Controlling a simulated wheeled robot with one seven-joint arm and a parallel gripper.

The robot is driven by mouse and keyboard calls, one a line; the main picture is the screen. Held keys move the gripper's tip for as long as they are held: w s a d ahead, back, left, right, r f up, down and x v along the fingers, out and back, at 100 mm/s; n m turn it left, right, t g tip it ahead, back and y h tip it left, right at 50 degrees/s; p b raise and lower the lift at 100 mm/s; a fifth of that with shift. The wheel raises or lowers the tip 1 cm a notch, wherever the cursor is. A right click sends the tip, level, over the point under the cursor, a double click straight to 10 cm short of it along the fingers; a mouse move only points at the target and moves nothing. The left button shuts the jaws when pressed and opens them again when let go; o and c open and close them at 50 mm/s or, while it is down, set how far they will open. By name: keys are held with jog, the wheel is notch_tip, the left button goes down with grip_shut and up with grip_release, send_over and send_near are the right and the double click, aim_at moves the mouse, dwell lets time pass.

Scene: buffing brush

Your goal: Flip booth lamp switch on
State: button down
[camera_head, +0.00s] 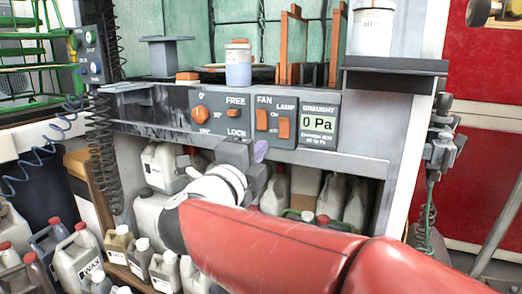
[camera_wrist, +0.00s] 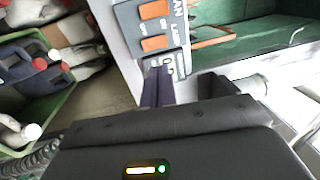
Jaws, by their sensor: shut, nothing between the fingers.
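The grey control panel (camera_head: 274,122) on the booth front carries two orange rockers labelled FAN and LAMP. The lamp switch (camera_head: 284,128) sits right of the fan switch (camera_head: 262,120) and lower, by the OFF mark. In the wrist view, which is turned sideways, the lamp switch (camera_wrist: 156,43) is nearest my fingertips, with the fan switch (camera_wrist: 155,10) beyond it. My gripper (camera_head: 261,150) is shut and empty, just below the panel's lower edge. Its fingers (camera_wrist: 158,72) lie side by side, and I see no contact with the lamp switch.
Left of the switches is an orange rotary knob (camera_head: 200,114); right is a draught display (camera_head: 319,122) reading 0 Pa. A jar (camera_head: 238,68) stands on the ledge above. Several jugs (camera_head: 78,258) crowd the space below and left.

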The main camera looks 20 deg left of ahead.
aim_at(284, 124)
jog(key=w, duration=0.3)
jog(key=w+r, duration=0.1)
jog(key=w, duration=0.3)
jog(key=w+d, duration=0.1)
jog(key=w, duration=0.2)
jog(key=shift+w+r, duration=0.2)
jog(key=shift+w, duration=0.2)
jog(key=shift+r+p, duration=0.1)
jog(key=shift+p, duration=0.3)
